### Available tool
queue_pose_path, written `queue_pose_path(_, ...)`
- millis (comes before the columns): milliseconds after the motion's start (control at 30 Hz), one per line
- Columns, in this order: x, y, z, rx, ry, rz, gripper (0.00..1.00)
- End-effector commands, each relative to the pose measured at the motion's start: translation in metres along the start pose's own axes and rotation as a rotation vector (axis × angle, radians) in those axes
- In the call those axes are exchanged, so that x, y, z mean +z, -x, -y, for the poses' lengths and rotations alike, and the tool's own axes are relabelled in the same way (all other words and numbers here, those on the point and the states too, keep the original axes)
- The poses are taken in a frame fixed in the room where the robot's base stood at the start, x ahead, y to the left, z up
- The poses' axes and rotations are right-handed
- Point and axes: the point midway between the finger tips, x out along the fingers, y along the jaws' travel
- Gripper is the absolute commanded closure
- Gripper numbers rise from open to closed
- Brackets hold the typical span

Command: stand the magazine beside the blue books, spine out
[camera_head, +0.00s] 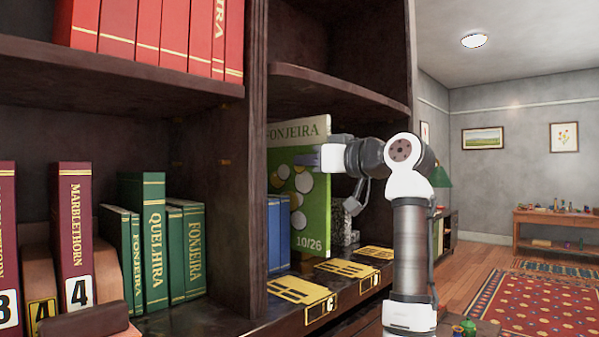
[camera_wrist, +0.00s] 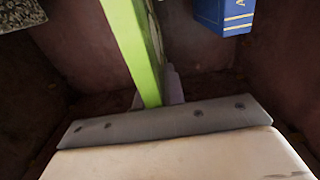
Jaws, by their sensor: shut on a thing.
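The magazine (camera_head: 312,205) is green with a white top strip reading FONJEIRA and 10/26 at its lower corner. It is upright in the right-hand shelf bay, its cover facing the head camera. My gripper (camera_head: 318,157) is shut on the magazine near its upper part. In the wrist view the magazine (camera_wrist: 135,45) shows as a thin green edge, with a fingertip behind it. The blue books (camera_head: 278,232) stand just left of the magazine, partly hidden by it. One blue book (camera_wrist: 222,15) shows in the wrist view, with a gap between it and the magazine.
A speckled grey block (camera_head: 340,220) stands right of the magazine, and also shows in the wrist view (camera_wrist: 20,12). Gold plates (camera_head: 300,291) line the shelf front. A dark upright (camera_head: 255,170) divides this bay from the green books (camera_head: 155,240). An upper shelf (camera_head: 340,90) is overhead.

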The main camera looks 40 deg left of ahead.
Motion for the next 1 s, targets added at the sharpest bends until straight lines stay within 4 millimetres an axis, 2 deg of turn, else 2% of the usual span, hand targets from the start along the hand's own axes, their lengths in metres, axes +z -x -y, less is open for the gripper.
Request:
queue_pose_path(100,-0.003,-0.019,0.001,-0.002,0.001,-0.002,1.0)
queue_pose_path(200,-0.002,-0.025,0.001,-0.001,0.001,-0.003,1.0)
queue_pose_path(500,0.031,-0.026,0.0,0.0,0.001,-0.003,1.0)
queue_pose_path(933,0.038,-0.025,0.001,-0.001,0.001,-0.003,1.0)
queue_pose_path(967,0.038,-0.026,0.0,-0.001,0.001,-0.001,0.87)
queue_pose_path(1000,0.038,-0.026,0.0,-0.001,0.001,0.0,0.81)
